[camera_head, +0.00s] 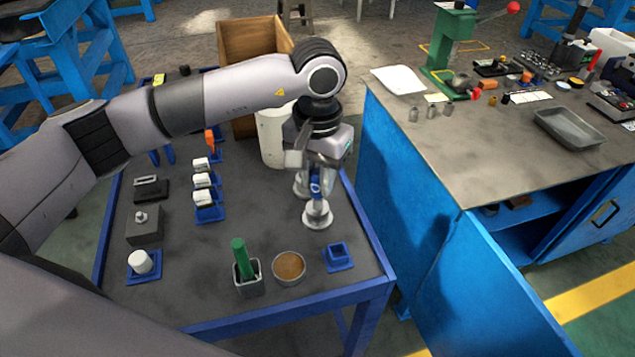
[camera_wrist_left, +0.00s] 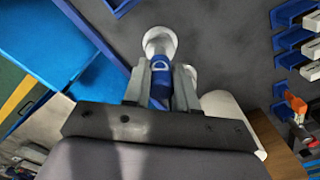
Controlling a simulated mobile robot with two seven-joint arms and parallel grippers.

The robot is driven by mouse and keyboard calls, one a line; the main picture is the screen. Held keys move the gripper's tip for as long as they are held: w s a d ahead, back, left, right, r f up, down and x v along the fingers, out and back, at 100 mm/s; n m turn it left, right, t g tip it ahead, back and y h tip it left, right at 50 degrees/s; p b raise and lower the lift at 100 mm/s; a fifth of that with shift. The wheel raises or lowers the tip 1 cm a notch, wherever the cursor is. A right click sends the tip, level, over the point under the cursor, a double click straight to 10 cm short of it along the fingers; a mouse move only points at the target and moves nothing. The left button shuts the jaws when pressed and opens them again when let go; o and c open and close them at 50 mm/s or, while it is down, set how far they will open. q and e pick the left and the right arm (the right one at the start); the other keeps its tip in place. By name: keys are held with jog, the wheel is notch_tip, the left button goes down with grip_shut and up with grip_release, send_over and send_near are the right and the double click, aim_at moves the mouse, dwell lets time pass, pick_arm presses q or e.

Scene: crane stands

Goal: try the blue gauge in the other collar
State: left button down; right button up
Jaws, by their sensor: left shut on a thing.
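My left gripper (camera_head: 318,172) is shut on the blue gauge (camera_head: 316,187) above the right part of the grey table. In the left wrist view the blue gauge (camera_wrist_left: 160,82) sits between the two fingers. A silver collar stand with a round base (camera_head: 317,218) is directly below the gauge; it also shows in the left wrist view (camera_wrist_left: 160,40). The gauge's lower end meets or overlaps the collar's top; I cannot tell whether it is inside. A second silver stand (camera_head: 300,188) is just behind, partly hidden by the gripper. My right gripper is not in view.
A white cylinder (camera_head: 271,140) and wooden crate (camera_head: 250,45) stand behind the gripper. In front are a green-handled piece (camera_head: 240,258) in a grey cup, a brown-filled bowl (camera_head: 289,267) and a blue square holder (camera_head: 338,257). A blue workbench (camera_head: 480,160) borders the right.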

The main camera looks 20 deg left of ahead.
pick_arm(q)
jog(key=shift+r+p, duration=1)
jog(key=shift+r, duration=1.3)
